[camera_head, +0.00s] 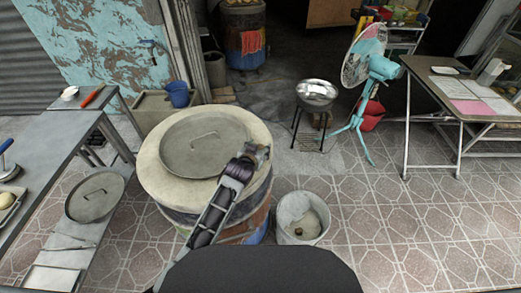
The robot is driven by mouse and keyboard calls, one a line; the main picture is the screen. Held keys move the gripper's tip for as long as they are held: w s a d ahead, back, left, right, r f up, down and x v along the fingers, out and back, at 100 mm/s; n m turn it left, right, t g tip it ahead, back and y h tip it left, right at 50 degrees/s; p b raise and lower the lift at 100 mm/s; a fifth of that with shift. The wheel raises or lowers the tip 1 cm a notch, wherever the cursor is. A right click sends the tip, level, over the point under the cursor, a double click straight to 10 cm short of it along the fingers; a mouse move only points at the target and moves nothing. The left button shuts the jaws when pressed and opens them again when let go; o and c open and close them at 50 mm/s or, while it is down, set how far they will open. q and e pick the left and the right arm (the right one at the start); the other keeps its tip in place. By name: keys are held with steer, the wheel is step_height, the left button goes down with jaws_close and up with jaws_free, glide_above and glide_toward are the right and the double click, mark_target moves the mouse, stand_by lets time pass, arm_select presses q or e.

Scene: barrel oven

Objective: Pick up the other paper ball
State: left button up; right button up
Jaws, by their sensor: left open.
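A small white crumpled thing (69,93), which looks like a paper ball, lies on the grey side table at the far left. A pale round thing (6,200) sits at the left picture edge; I cannot tell what it is. My left gripper (262,154) is open above the right rim of the barrel oven (160,187), beside its round metal lid (205,140). It is far to the right of the white thing, and I see nothing held in it. My right gripper is not in view.
A second lid (95,196) lies on the low shelf at left. A metal bowl on a stand (316,95) and a blue fan (384,68) stand behind. The tiled floor at right is clear.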

mark_target(260, 147)
arm_select(q)
steer(key=shift+x, duration=1.7)
steer(key=shift+c, duration=0.2)
steer(key=c, duration=0.4)
